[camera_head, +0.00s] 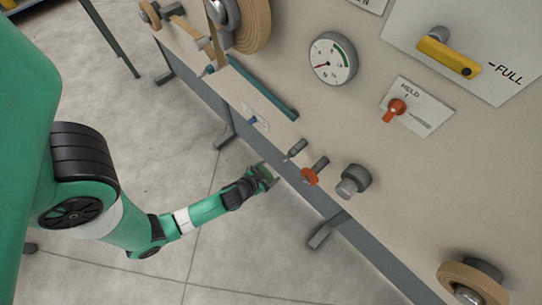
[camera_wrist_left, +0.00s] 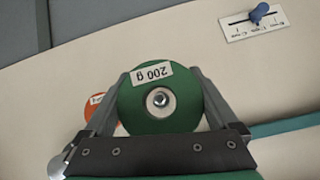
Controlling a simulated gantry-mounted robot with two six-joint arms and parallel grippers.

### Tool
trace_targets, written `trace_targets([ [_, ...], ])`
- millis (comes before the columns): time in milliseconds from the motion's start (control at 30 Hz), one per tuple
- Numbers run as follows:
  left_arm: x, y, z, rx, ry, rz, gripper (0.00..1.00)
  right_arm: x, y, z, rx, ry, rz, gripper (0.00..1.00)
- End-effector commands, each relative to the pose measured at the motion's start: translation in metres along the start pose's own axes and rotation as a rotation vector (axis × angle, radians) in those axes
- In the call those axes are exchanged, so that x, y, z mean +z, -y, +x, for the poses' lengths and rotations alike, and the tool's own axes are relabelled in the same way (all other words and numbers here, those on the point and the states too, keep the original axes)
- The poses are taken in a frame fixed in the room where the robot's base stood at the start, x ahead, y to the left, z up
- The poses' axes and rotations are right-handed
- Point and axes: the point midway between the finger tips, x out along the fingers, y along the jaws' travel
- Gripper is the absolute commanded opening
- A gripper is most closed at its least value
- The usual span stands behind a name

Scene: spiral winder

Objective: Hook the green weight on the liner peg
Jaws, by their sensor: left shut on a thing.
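My left gripper (camera_head: 268,174) is shut on the green weight (camera_wrist_left: 150,120), a round disc with a "200 g" label and a metal centre. In the left wrist view the fingers (camera_wrist_left: 160,100) grip it from both sides. In the head view the gripper is just off the lower panel edge, left of two short pegs, and the weight is hard to make out. One peg (camera_head: 297,148) is bare. The other peg (camera_head: 321,162) has an orange weight (camera_head: 309,176) at its end. I cannot read which peg is the liner peg. My right gripper is not in view.
The orange weight also shows behind the left finger in the left wrist view (camera_wrist_left: 100,105). A grey knob (camera_head: 354,181) sticks out right of the pegs. A blue slider (camera_head: 252,121) and a teal bar (camera_head: 264,90) sit up-left. Open floor lies below the panel.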

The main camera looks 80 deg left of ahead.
Motion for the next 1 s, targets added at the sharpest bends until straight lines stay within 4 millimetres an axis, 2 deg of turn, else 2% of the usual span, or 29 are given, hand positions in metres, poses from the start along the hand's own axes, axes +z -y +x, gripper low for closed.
trace_targets([
  [167,-0.003,0.000,0.004,0.000,-0.004,-0.002,0.00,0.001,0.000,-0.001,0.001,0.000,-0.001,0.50],
  [500,-0.013,-0.001,0.029,-0.001,-0.005,-0.002,0.00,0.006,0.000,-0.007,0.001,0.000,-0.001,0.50],
  [567,-0.012,-0.001,0.029,-0.001,-0.004,-0.001,0.00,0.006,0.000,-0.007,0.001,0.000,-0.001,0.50],
  [667,-0.015,-0.002,0.037,-0.002,-0.007,-0.003,0.00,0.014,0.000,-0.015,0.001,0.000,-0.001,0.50],
  [1000,-0.023,-0.001,0.042,-0.002,-0.005,-0.003,0.00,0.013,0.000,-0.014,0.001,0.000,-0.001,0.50],
])
